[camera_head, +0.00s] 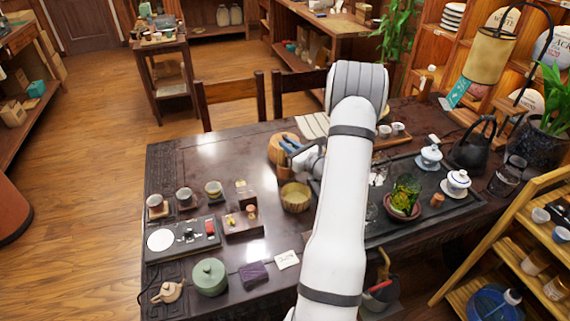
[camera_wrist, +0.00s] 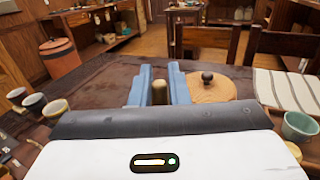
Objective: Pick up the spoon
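My gripper (camera_wrist: 160,80) points forward over the dark table, its two blue fingers parallel with a narrow gap. A brownish rod with a rounded end (camera_wrist: 159,92) stands between the fingers in the wrist view. It may be the spoon's handle, but no spoon bowl shows. I cannot tell whether the fingers press on it. In the head view my gripper (camera_head: 291,144) is partly hidden by my arm, near a round wooden lid or board. No spoon can be made out there; my arm covers part of the table.
The round wooden piece (camera_wrist: 208,88) has a dark knob. A bamboo-coloured bowl (camera_head: 295,197) stands close in front of my gripper. Several cups (camera_head: 184,196) are at left. A tea tray (camera_head: 452,207) with gaiwans lies right. Chairs (camera_head: 231,97) stand behind the table (camera_head: 190,270).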

